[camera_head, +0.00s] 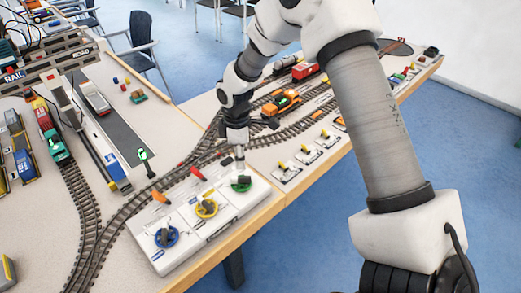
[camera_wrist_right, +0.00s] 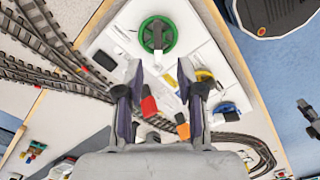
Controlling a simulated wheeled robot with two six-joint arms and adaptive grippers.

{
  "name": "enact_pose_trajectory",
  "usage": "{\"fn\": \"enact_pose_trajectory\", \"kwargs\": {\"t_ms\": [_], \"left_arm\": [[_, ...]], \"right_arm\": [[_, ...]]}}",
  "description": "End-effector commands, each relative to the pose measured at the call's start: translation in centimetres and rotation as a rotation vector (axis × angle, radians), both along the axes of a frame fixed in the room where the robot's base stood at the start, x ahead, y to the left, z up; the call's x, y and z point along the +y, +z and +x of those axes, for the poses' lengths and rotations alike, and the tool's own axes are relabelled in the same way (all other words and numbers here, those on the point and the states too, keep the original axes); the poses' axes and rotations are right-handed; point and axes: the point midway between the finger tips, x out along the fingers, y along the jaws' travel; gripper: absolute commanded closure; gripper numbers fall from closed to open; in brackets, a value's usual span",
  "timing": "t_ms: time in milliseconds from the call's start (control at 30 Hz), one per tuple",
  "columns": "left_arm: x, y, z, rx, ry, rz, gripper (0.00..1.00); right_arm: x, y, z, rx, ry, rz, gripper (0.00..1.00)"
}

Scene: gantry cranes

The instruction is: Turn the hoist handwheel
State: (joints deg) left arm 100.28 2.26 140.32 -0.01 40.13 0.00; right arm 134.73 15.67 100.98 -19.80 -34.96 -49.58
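A white control box (camera_head: 215,222) near the table's front edge carries a blue handwheel (camera_head: 166,237), a yellow handwheel (camera_head: 206,208) and a green handwheel (camera_head: 241,184). I cannot tell from labels which is the hoist handwheel. My right gripper (camera_head: 238,158) points down just above the green handwheel. In the right wrist view the green handwheel (camera_wrist_right: 157,37) lies beyond the fingertips, and my right gripper (camera_wrist_right: 160,75) is open with nothing between its fingers. It partly hides the yellow handwheel (camera_wrist_right: 205,78). My left gripper is not in view.
Red and orange levers (camera_head: 198,173) stand behind the wheels. Model tracks (camera_head: 150,190) run close behind the box. A model gantry crane (camera_head: 60,70) stands at the left. Small yellow-levered switches (camera_head: 306,150) lie to the right.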

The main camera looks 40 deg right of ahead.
Motion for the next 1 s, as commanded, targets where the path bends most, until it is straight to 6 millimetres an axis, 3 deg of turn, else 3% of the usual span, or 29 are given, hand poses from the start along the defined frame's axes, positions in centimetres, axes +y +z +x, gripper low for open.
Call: {"fn": "enact_pose_trajectory", "kwargs": {"t_ms": [33, 267, 667, 933, 967, 1000], "left_arm": [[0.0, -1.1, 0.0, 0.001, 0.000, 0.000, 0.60], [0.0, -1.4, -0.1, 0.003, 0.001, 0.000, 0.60], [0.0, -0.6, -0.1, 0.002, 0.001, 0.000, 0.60], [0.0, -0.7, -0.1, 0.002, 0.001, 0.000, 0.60], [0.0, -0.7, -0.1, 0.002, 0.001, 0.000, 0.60], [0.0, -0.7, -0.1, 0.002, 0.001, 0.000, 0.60]], "right_arm": [[0.0, -0.9, 0.1, -0.005, -0.001, 0.000, 0.62], [0.0, -1.5, 0.2, -0.011, -0.005, 0.001, 0.62], [0.0, -8.1, 0.2, -0.011, -0.006, 0.001, 0.62], [0.0, -8.7, 0.2, -0.013, -0.006, 0.001, 0.62], [0.0, -8.7, 0.2, -0.012, -0.006, 0.001, 0.66], [0.0, -8.7, 0.2, -0.012, -0.007, 0.001, 0.80]]}}
